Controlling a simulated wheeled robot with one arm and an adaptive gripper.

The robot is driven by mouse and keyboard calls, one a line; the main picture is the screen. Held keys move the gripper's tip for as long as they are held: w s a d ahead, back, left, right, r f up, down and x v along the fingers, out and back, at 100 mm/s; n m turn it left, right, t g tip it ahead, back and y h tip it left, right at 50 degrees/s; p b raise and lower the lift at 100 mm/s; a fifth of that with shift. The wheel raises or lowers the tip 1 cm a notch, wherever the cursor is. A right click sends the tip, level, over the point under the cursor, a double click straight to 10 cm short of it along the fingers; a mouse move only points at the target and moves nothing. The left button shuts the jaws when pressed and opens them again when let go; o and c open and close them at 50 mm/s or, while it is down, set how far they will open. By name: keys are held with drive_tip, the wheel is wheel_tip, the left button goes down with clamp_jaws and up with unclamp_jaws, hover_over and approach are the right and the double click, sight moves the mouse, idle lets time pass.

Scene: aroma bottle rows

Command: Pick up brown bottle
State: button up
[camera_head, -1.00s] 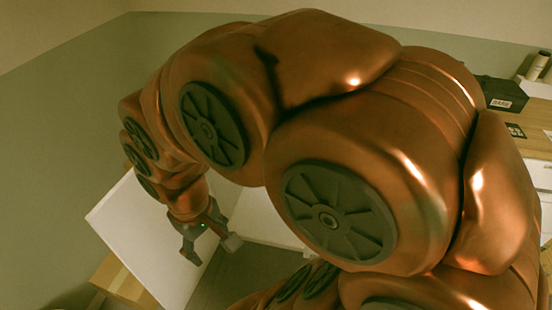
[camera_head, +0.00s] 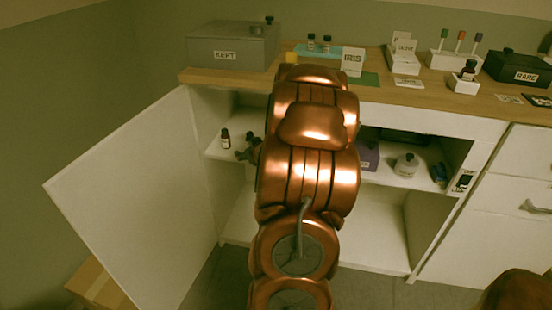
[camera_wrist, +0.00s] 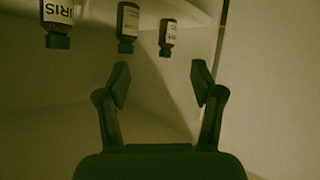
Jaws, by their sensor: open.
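A small brown bottle (camera_head: 225,139) with a dark cap and pale label stands on the upper shelf inside the open cabinet. In the wrist view, which looks upside down, three dark brown bottles show along the shelf: a left one labelled IRIS (camera_wrist: 57,22), a middle one (camera_wrist: 128,26) and a smaller right one (camera_wrist: 168,36). My gripper (camera_wrist: 161,78) is open and empty, its fingers apart and short of the bottles. In the head view my gripper (camera_head: 247,153) is beside the brown bottle, partly hidden by my arm.
The cabinet door (camera_head: 130,200) stands open on the left. The shelf also holds a white round bottle (camera_head: 406,165) and a purple box (camera_head: 368,156). The wooden counter (camera_head: 420,97) carries a grey KEPT box (camera_head: 233,45), a RARE box (camera_head: 518,68) and another brown bottle (camera_head: 468,71).

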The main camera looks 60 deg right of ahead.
drive_tip(key=s+d+f+t+h+b, duration=0.1)
drive_tip(key=s+d+f+b, duration=0.1)
drive_tip(key=d, duration=0.1)
drive_tip(key=s+d+f+m+t+h+b, duration=0.1)
drive_tip(key=s+d+f, duration=0.1)
drive_tip(key=s+d, duration=0.1)
drive_tip(key=s+d+f+m+t+h+b, duration=0.1)
drive_tip(key=s+d+f+t+b, duration=0.1)
drive_tip(key=d, duration=0.1)
drive_tip(key=shift+s+d+b, duration=0.3)
drive_tip(key=shift+d+b, duration=0.05)
drive_tip(key=shift+s+d+r, duration=0.1)
drive_tip(key=shift+s+d, duration=0.05)
drive_tip(key=shift+r+b+x, duration=0.15)
drive_tip(key=shift+b+x, duration=0.05)
drive_tip(key=shift+x, duration=1.05)
drive_tip(key=shift+r+b+x, duration=0.2)
drive_tip(key=shift+b+x, duration=0.05)
drive_tip(key=shift+x, duration=1.05)
drive_tip(key=shift+r+b+x, duration=0.15)
drive_tip(key=shift+b+x, duration=0.05)
drive_tip(key=shift+x, duration=1.05)
drive_tip(key=shift+d, duration=0.1)
clamp_jaws()
drive_tip(key=shift+r, duration=0.1)
